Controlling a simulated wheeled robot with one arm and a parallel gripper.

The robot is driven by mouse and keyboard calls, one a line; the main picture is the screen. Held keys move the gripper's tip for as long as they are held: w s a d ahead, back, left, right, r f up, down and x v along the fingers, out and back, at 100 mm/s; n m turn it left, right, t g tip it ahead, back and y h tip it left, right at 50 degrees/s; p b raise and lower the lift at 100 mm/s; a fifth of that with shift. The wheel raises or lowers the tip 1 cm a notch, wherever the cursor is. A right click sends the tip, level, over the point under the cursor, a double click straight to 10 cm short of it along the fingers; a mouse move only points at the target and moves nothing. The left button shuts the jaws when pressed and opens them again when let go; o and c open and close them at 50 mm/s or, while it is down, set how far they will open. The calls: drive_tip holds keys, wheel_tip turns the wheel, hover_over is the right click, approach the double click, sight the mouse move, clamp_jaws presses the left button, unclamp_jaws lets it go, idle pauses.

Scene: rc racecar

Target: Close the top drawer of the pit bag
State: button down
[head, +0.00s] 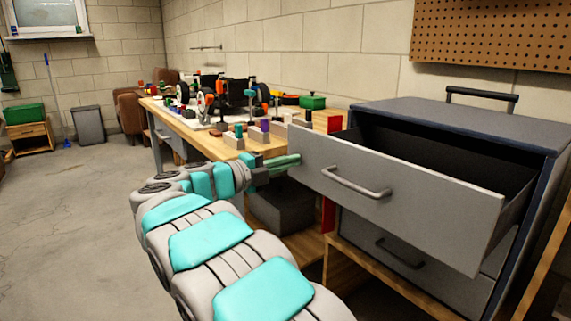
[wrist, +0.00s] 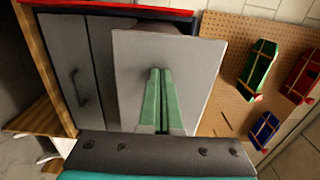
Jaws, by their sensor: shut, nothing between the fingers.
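The pit bag (head: 470,121) is a grey cabinet with dark blue edges and a black top handle, at the right of the head view. Its top drawer (head: 440,208) is pulled far out, with a grey front and a bar handle (head: 356,184). The lower drawer (head: 415,277) is shut. My gripper (head: 297,159) is shut and empty at the left edge of the top drawer's front. In the wrist view its green fingers (wrist: 159,75) lie together in front of the drawer front (wrist: 195,80). I cannot tell whether they touch it.
A wooden workbench (head: 215,148) with car parts, wheels and small blocks runs along the wall behind my gripper. A pegboard (head: 495,35) hangs above the pit bag. The concrete floor (head: 70,220) at left is open.

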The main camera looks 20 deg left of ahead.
drive_tip(key=p+x, duration=0.2)
drive_tip(key=x, duration=2)
drive_tip(key=shift+w+d+r, duration=0.1)
drive_tip(key=shift+w+d, duration=0.15)
drive_tip(key=shift+d, duration=0.05)
